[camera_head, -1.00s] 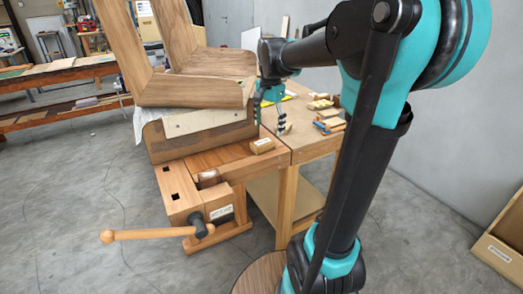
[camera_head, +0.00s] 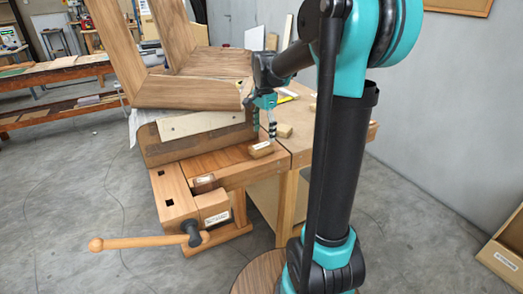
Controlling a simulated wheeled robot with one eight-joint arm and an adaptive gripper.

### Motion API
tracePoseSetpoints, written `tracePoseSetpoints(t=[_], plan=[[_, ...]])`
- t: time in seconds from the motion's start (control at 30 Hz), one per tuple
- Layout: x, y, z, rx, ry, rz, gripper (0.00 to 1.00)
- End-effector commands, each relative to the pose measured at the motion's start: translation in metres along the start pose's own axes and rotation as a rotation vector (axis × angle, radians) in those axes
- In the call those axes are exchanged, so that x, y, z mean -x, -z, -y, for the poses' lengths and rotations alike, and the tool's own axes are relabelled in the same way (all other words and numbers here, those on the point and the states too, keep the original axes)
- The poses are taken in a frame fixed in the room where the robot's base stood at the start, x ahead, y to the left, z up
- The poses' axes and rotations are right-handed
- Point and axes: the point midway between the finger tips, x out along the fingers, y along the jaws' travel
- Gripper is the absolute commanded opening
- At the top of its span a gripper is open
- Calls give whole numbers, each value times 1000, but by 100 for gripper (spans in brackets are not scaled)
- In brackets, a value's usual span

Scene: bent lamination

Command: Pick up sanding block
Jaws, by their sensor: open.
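A small tan wooden block with a pale label (camera_head: 261,149), which looks like the sanding block, lies on the workbench (camera_head: 222,163) near its right edge. My gripper (camera_head: 264,130) points down over the bench, its two dark fingers apart and empty. The fingertips are just above and behind the block in the picture. I cannot tell the exact gap between them and the block. A second small wooden block (camera_head: 285,131) lies just right of the fingers.
A large bent wooden frame (camera_head: 190,93) stands on a curved form (camera_head: 200,142) close left of my gripper. A vise with a wooden handle (camera_head: 145,242) juts out in front. My arm hides much of the right bench.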

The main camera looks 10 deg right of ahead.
Motion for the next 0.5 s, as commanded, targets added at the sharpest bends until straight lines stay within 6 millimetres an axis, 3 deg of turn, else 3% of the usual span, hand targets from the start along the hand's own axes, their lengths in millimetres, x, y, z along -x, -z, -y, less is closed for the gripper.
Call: tracePoseSetpoints(t=[0.17, 0.5], plan=[[-12, 0, 0, 0, 0, 0, 72], [-57, 0, 0, 0, 0, 0, 72]])
